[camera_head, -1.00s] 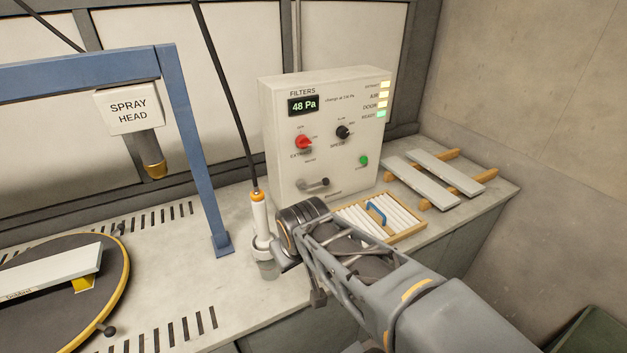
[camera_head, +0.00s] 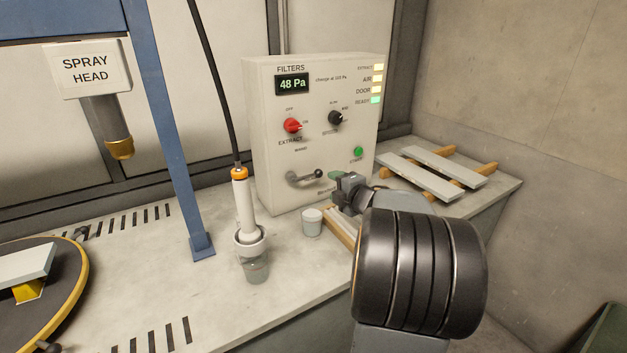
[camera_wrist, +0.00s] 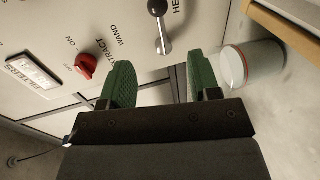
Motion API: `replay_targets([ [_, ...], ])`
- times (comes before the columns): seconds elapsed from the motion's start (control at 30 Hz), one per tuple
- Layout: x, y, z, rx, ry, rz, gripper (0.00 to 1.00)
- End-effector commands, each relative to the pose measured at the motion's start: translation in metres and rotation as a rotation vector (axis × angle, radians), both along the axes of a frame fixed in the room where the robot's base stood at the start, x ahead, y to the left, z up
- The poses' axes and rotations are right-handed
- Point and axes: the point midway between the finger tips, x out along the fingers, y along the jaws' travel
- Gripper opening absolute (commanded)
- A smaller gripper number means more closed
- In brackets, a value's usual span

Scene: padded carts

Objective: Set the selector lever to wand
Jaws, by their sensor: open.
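The selector lever (camera_head: 306,177) is a short metal bar with a black knob, low on the front of the cream control panel (camera_head: 262,150). It points right and slightly up from its pivot. A WAND label stands above it and a HEAD label below. In the wrist view the lever (camera_wrist: 162,34) lies just beyond the fingertips, with WAND on its left and HEAD on its right. My gripper (camera_wrist: 160,75) is open and empty, its green pads apart on either side of the lever's line. It also shows close to the panel, right of the lever (camera_head: 338,180); contact is not visible.
A white spray wand (camera_head: 243,205) stands in a cup holder left of the panel. A small grey cup (camera_head: 312,223) stands in front of the panel. A red EXTRACT knob (camera_head: 292,125) and black knob (camera_head: 336,118) sit above the lever. Boards (camera_head: 445,167) lie at right.

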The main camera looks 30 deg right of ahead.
Motion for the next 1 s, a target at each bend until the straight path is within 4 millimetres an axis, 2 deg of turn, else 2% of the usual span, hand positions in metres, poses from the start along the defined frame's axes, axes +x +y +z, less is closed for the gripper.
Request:
replay_targets([
  [0.3, 0.060, -0.002, -0.013, 0.003, 0.001, 0.003, 0.57],
  [0.5, 0.092, -0.004, -0.019, 0.002, 0.001, 0.001, 0.57],
  [0.73, 0.115, -0.006, -0.023, 0.002, 0.000, -0.001, 0.57],
  [1.0, 0.121, -0.006, -0.024, 0.002, -0.001, -0.001, 0.57],
])
